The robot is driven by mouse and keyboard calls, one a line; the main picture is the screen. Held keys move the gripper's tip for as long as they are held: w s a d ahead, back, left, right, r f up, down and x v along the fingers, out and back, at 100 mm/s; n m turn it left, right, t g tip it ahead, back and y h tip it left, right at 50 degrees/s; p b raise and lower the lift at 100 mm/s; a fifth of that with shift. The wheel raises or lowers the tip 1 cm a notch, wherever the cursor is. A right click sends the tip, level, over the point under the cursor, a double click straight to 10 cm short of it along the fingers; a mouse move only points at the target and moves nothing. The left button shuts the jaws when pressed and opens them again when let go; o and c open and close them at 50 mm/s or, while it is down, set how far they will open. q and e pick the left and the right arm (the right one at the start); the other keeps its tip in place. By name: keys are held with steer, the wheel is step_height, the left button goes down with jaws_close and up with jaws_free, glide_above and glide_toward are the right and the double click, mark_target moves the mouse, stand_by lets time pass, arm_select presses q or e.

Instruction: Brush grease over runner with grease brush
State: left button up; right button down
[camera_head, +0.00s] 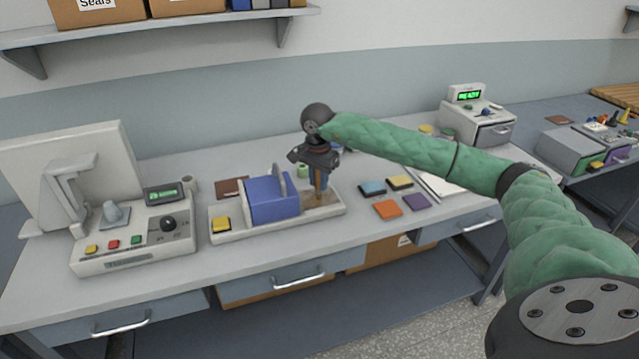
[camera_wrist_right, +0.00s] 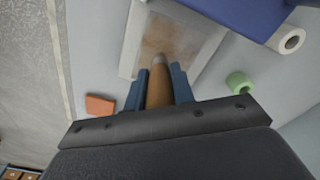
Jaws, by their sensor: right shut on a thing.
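My right gripper (camera_head: 320,186) is shut on the brown handle of the grease brush (camera_wrist_right: 158,88), which it holds upright, pointing down. In the head view the brush is over the right end of a pale tray (camera_head: 238,232). A brownish patch (camera_wrist_right: 163,35), perhaps the greased runner, lies in a pale frame below the brush tip in the wrist view. I cannot tell whether the tip touches it. A blue block (camera_head: 272,200) with a grey upright piece and a yellow pad (camera_head: 221,224) sit on the tray to the left. My left gripper is not in view.
A machine with buttons and a knob (camera_head: 135,243) stands at the left. Orange (camera_head: 387,208), purple and other coloured pads lie right of the tray. A green spool (camera_wrist_right: 240,82) stands behind it. A device with a green display (camera_head: 467,94) is at the back right.

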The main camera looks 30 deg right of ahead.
steer(key=shift+w, duration=0.2)
steer(key=shift+w+d+b, duration=0.25)
steer(key=shift+w+b, duration=0.25)
steer(key=shift+w, duration=0.35)
steer(key=shift+w, duration=0.1)
steer(key=shift+w+d+b, duration=0.2)
steer(key=shift+w+b, duration=0.25)
steer(key=shift+w, duration=0.3)
steer(key=shift+s+a, duration=0.25)
steer(key=shift+s, duration=0.7)
steer(key=shift+s+a+b, duration=0.2)
steer(key=shift+s+b, duration=0.2)
steer(key=shift+s, duration=0.65)
steer(key=shift+s+f, duration=0.1)
